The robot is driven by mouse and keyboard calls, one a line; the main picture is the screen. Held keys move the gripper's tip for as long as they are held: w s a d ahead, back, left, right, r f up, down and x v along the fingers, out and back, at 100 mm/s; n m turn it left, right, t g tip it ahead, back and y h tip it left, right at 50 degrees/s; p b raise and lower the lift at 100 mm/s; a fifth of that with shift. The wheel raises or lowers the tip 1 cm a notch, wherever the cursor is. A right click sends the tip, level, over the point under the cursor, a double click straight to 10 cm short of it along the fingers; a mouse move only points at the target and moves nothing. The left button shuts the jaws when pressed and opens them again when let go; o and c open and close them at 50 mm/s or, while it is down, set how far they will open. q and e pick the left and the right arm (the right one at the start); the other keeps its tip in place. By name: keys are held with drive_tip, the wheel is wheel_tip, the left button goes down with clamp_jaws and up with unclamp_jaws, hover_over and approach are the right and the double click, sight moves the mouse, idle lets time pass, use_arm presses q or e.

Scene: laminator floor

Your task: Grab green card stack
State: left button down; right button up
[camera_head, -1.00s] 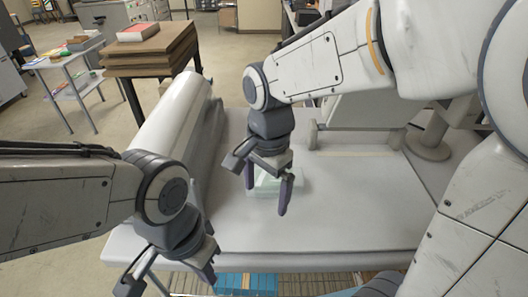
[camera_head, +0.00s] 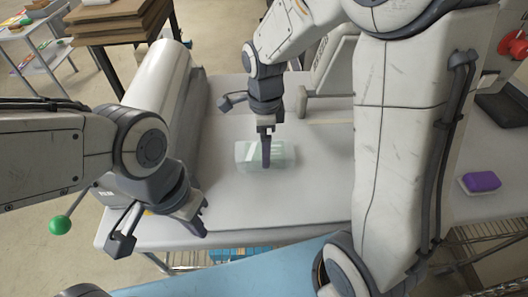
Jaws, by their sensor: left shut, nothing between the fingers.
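A pale green, glassy-looking block, which looks like the green card stack (camera_head: 282,158), lies on the light grey table top (camera_head: 300,205). My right gripper (camera_head: 267,160) points down over it, its dark finger crossing in front of the stack. I see the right gripper nearly side-on, so whether its jaws are open or touch the stack cannot be told. My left gripper (camera_head: 200,226) hangs at the table's front left edge, shut and empty, well apart from the stack.
A long white roll (camera_head: 165,85) lies along the table's left side. Brown boards (camera_head: 120,22) are stacked at the back left. A purple block (camera_head: 481,181) lies at the right. A green ball (camera_head: 60,225) shows at the lower left. The table front is clear.

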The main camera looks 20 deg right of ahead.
drive_tip(key=shift+f, duration=1.5)
clamp_jaws()
drive_tip(key=shift+r, duration=0.1)
